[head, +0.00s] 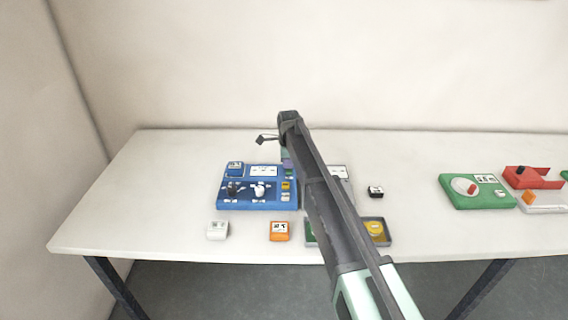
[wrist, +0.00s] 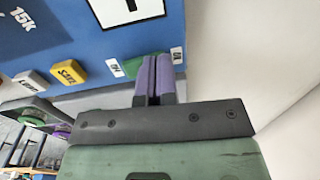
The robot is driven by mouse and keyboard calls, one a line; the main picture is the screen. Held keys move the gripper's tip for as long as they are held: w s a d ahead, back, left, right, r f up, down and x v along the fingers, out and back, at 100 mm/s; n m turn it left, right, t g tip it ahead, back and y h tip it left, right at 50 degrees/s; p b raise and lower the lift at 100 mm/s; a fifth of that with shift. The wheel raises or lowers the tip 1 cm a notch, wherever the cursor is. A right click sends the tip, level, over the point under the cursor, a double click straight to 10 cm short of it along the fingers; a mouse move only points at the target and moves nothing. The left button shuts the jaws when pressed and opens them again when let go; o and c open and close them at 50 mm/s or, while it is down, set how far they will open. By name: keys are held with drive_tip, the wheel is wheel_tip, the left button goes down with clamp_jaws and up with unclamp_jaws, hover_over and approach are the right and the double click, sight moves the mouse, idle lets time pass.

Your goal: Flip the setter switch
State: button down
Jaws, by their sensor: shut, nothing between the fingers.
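A blue panel (head: 258,204) lies on the white table, with knobs, small buttons and white labels on it. It fills the top of the wrist view (wrist: 150,40). My gripper (head: 287,163) is over the panel's far right corner. In the wrist view its purple fingers (wrist: 153,62) are together with nothing between them, tips at the panel between two small white labels. A small green part (wrist: 131,66) shows just left of the fingers, partly hidden by them; I cannot tell whether they touch. I cannot make out which part is the setter switch, or its position.
A white block (head: 217,231) and an orange block (head: 280,231) lie in front of the panel. A black block (head: 375,191) and a tray (head: 386,241) with a yellow disc (head: 376,228) are to the right. A green device (head: 475,203) stands farther right. My arm hides part of the middle.

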drive_tip(key=shift+s+d, duration=0.1)
drive_tip(key=shift+s+d+r+p, duration=0.1)
drive_tip(key=shift+s+r+p, duration=0.25)
drive_tip(key=shift+s, duration=0.25)
wheel_tip(320, 180, up, 14)
drive_tip(key=w+p, duration=0.1)
drive_tip(key=p, duration=1.2)
drive_tip(key=shift+w+p, duration=0.4)
drive_tip(key=shift+f, duration=0.1)
